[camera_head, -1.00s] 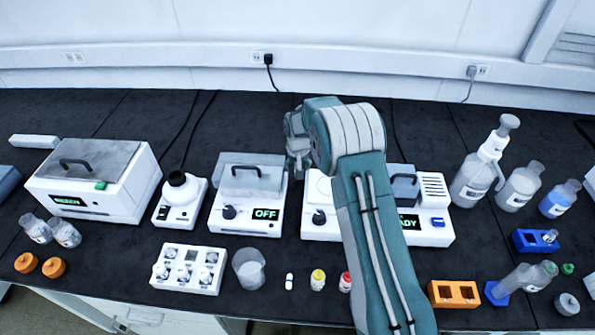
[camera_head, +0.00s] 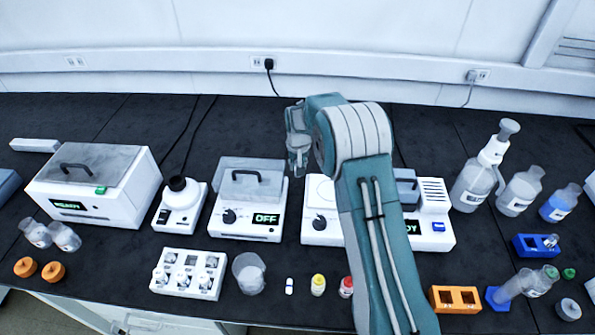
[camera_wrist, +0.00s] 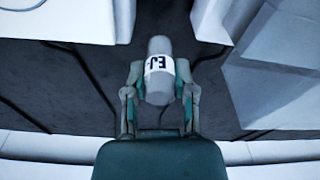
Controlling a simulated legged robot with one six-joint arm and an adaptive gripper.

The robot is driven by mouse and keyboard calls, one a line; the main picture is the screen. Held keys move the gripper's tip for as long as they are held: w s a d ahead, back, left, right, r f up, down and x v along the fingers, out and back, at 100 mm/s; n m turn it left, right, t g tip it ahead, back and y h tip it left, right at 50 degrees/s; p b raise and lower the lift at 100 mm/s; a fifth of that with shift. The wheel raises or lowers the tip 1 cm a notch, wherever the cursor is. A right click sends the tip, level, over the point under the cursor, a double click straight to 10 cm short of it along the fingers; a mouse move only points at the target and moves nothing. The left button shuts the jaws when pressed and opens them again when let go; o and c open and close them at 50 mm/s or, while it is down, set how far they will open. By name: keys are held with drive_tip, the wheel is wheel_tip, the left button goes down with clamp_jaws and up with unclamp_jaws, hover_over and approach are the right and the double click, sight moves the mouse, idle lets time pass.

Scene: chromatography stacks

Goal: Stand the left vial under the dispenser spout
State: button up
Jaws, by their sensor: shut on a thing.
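My gripper (camera_wrist: 158,92) is shut on a grey capped-looking vial (camera_wrist: 159,55) with a white label and dark letters, seen between both fingers in the wrist view. In the head view my gripper (camera_head: 298,158) hangs over the bench between the OFF device and the device to its right; the vial is hard to make out there. I cannot tell whether this is the left vial. A pump-topped dispenser bottle (camera_head: 476,182) stands at the back right, well away from my gripper. An orange two-hole rack (camera_head: 455,299) at the front right looks empty.
Beside my gripper are the OFF device (camera_head: 246,215) and a device (camera_head: 430,232) partly hidden by my arm. A beaker (camera_head: 249,273) stands in front.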

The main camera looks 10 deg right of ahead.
drive_tip(key=s+d+r, duration=0.2)
drive_tip(key=s+r, duration=0.8)
drive_tip(key=s, duration=0.4)
drive_tip(key=w+d+f, duration=0.5)
drive_tip(key=shift+w+d+f, duration=0.1)
drive_tip(key=shift+w+f, duration=0.05)
drive_tip(key=shift+w, duration=0.1)
drive_tip(key=s+a+r, duration=0.5)
drive_tip(key=w+f, duration=0.3)
drive_tip(key=w, duration=0.1)
drive_tip(key=w+a+f, duration=0.1)
drive_tip(key=w+f, duration=0.2)
drive_tip(key=w, duration=0.1)
drive_tip(key=w+a+f, duration=0.1)
drive_tip(key=w+f, duration=0.2)
drive_tip(key=w, duration=0.1)
drive_tip(key=shift+w, duration=0.35)
drive_tip(key=shift+w+f, duration=0.35)
drive_tip(key=shift+f, duration=1.6)
